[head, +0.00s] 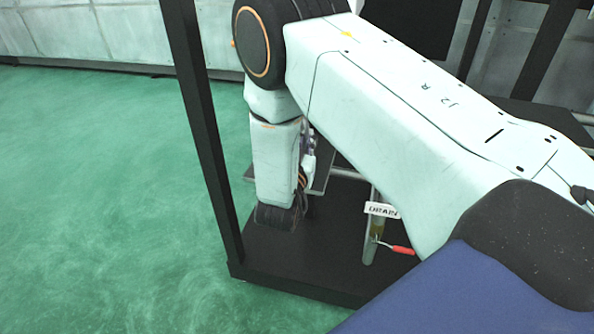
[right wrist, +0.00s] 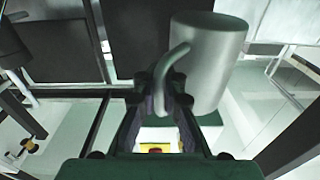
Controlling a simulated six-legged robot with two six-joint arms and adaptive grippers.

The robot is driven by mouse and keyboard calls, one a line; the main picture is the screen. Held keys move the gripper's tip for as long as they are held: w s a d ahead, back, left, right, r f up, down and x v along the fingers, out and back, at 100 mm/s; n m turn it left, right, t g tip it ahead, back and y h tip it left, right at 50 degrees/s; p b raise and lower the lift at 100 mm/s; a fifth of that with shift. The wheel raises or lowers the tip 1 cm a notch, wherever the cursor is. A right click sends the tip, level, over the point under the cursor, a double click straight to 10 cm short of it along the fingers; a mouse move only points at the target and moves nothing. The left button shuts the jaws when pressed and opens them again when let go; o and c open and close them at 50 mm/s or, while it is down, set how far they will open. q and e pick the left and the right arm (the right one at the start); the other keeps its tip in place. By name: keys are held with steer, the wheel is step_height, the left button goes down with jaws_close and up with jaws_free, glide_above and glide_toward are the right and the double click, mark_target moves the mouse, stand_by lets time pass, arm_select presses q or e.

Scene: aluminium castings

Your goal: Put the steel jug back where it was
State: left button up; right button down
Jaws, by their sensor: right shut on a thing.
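The steel jug (right wrist: 212,62) is a grey metal cup shape with a curved handle, in the upper middle of the right wrist view. My right gripper (right wrist: 163,88) is shut on its handle, with the jug's body just right of the fingers. I cannot tell whether the jug rests on anything. In the head view my right arm comes in from the right and bends down over a black base plate. The jug cannot be made out there, and my arm hides part of that area. My left gripper is not in view.
The black base plate (head: 300,262) has a dark upright post (head: 205,140) at its left. A "DRAIN" sign (head: 382,210) and a red-handled valve (head: 402,250) stand on a pipe close right of my wrist. Green floor (head: 100,200) at the left is clear.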

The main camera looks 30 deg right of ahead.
steer(key=f, duration=0.1)
steer(key=f+b, duration=0.1)
steer(key=f, duration=0.1)
steer(key=shift+w+a+f, duration=0.1)
steer(key=shift+a+f, duration=0.1)
steer(key=shift+f, duration=0.05)
steer(key=shift+a+f, duration=0.15)
steer(key=shift+f, duration=0.65)
steer(key=f, duration=0.1)
steer(key=f+b, duration=0.1)
steer(key=shift+d+f, duration=0.2)
steer(key=shift+f, duration=0.1)
steer(key=shift+a+f+b, duration=0.1)
steer(key=shift+f+b, duration=0.2)
steer(key=shift+b, duration=0.05)
steer(key=shift+r, duration=0.1)
